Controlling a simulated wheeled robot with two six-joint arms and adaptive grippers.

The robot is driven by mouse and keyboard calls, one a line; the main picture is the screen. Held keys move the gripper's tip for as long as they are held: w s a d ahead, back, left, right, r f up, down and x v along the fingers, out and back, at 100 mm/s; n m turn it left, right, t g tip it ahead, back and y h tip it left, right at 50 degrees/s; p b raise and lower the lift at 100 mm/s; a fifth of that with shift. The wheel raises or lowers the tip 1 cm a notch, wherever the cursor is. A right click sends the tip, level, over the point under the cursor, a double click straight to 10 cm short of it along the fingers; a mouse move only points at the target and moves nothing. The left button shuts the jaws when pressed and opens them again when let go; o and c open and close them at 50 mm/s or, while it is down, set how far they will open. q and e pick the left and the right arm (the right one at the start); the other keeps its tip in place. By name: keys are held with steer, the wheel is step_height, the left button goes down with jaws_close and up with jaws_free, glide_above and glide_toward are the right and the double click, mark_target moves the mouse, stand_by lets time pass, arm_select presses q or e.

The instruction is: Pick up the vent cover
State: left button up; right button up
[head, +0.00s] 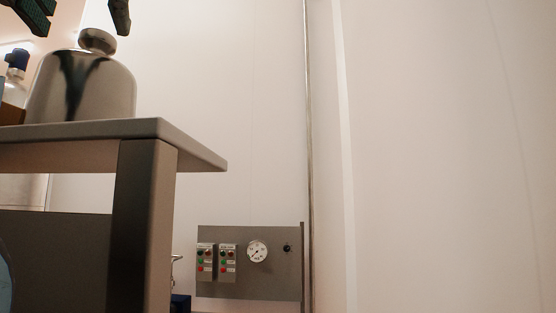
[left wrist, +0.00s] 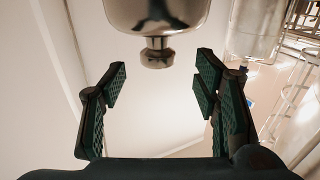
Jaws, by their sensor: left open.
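A shiny metal dome-shaped thing with a round knob on top, which I take to be the vent cover (head: 82,90), stands upright on a grey tabletop (head: 180,135) at the left of the head view. In the left wrist view the vent cover (left wrist: 158,12) shows at the top, its knob pointing down the picture between the finger tips. My left gripper (head: 80,22) is open and empty, its fingers above and on either side of the knob, apart from it. The top of the gripper is cut off in the head view. My right gripper is not in view.
A bottle with a blue cap (head: 16,65) stands left of the dome. A grey control panel (head: 245,280) with buttons and a gauge is low on the pale wall. In the left wrist view, a metal vessel (left wrist: 256,28) and metal framework are at the right.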

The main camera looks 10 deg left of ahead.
mark_target(93, 33)
arm_select(q)
steer(key=p+x, duration=0.1)
steer(key=x, duration=0.4)
steer(key=shift+w+r+p, duration=0.1)
steer(key=shift+w+p, duration=0.25)
steer(key=shift+p, duration=0.05)
steer(key=shift+w+a, duration=0.2)
steer(key=shift+w, duration=0.15)
steer(key=shift+s+d, duration=0.1)
steer(key=shift+s, duration=0.15)
steer(key=c, duration=1.1)
steer(key=shift+w, duration=0.1)
jaws_close()
